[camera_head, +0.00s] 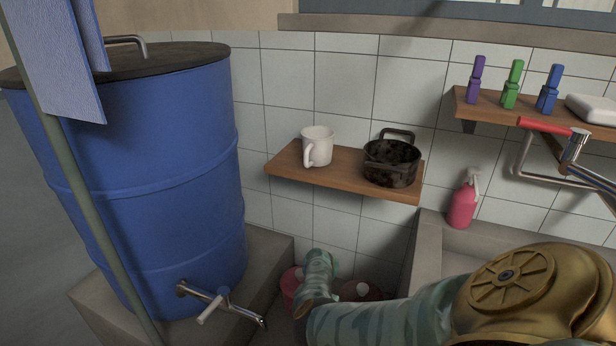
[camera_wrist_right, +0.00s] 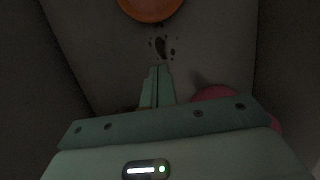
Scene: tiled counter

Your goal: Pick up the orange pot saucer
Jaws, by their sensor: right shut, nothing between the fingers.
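The orange pot saucer (camera_wrist_right: 152,9) shows at the top edge of the right wrist view, partly cut off, lying on the grey floor. My right gripper (camera_wrist_right: 158,70) is shut and empty, its fingertips pointing toward the saucer with a gap of floor between them. In the head view my right arm reaches down into the space below the shelf; its fingers and the saucer cannot be made out there. My left gripper is in neither view.
A pink object (camera_wrist_right: 213,93) lies right of my fingers; a pink bucket-like thing (camera_head: 289,286) shows beside my arm. Dark spots (camera_wrist_right: 162,47) mark the floor. The blue barrel (camera_head: 150,170) with its tap (camera_head: 215,300) stands left, the sink (camera_head: 430,240) right, a wooden shelf (camera_head: 285,168) above.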

